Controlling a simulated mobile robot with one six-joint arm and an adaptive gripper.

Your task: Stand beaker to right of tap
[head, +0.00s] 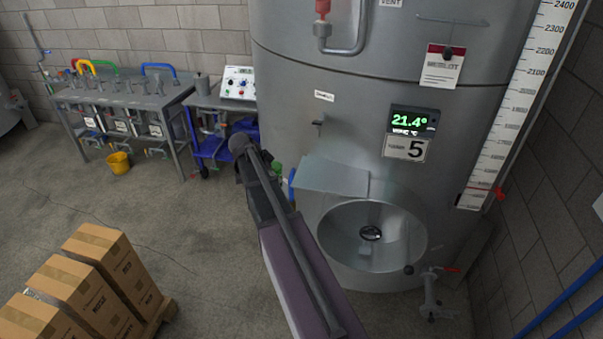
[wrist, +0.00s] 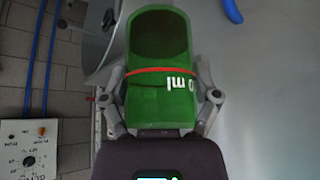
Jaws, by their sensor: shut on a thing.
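My gripper (wrist: 160,92) is shut on a green beaker (wrist: 160,100), with one finger on each side. The beaker has a dark mouth, a red band and white lettering ending in "ml". In the head view a small green part (head: 277,170), probably the beaker, shows beside the end of my arm, which hides the gripper. A valve with a red handle (head: 432,290) is low at the tank's right. A small grey fitting (head: 319,122) juts from the tank's front. I cannot tell which is the task's tap.
The big steel tank (head: 300,70) stands ahead, with a round open hatch (head: 372,235) low on its front. A cart with a control box (head: 239,82) and a pipe-fitted bench (head: 125,100) stand left. Cardboard boxes (head: 115,275) are at lower left.

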